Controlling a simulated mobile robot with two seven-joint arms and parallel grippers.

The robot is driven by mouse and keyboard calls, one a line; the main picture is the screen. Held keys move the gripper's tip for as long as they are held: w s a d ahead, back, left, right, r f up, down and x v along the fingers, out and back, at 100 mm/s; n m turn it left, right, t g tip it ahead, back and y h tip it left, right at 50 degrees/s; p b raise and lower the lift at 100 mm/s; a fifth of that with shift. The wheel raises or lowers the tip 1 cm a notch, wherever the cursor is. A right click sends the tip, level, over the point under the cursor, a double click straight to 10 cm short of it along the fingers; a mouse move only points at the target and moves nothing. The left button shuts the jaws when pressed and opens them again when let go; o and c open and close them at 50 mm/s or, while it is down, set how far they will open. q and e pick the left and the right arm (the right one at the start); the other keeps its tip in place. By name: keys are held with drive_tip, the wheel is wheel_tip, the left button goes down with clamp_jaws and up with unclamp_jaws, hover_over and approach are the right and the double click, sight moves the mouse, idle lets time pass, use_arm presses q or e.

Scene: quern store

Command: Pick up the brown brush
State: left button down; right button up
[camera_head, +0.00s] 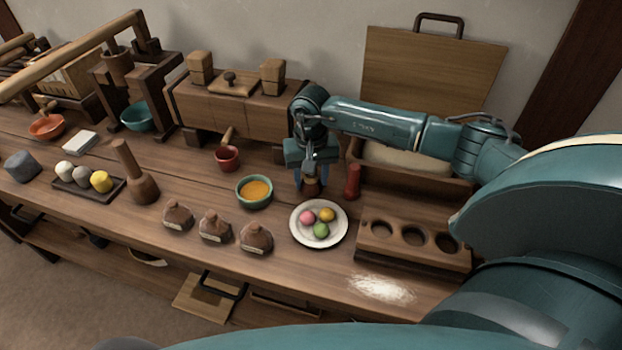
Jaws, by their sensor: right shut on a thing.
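My right gripper (311,188) points down over the table, behind the white plate, with its blue fingers shut on a small brown thing. That thing looks like the brown brush (312,186). Only a little of it shows between and below the fingers, and the rest is hidden. I cannot tell whether it touches the tabletop. My left gripper is not in view.
A white plate (318,239) with three coloured balls stands just in front of the gripper. A red upright object (352,181) is close on its right. A teal bowl (242,193) of orange stuff is at its left. A wooden block with three holes (369,254) lies front right.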

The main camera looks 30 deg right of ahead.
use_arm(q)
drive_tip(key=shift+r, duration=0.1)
use_arm(e)
drive_tip(key=shift+c, duration=0.3)
drive_tip(key=shift+r, duration=0.3)
wheel_tip(320, 180, up, 9)
drive_tip(key=shift+r, duration=0.1)
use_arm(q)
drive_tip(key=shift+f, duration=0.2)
use_arm(e)
drive_tip(key=shift+r, duration=0.15)
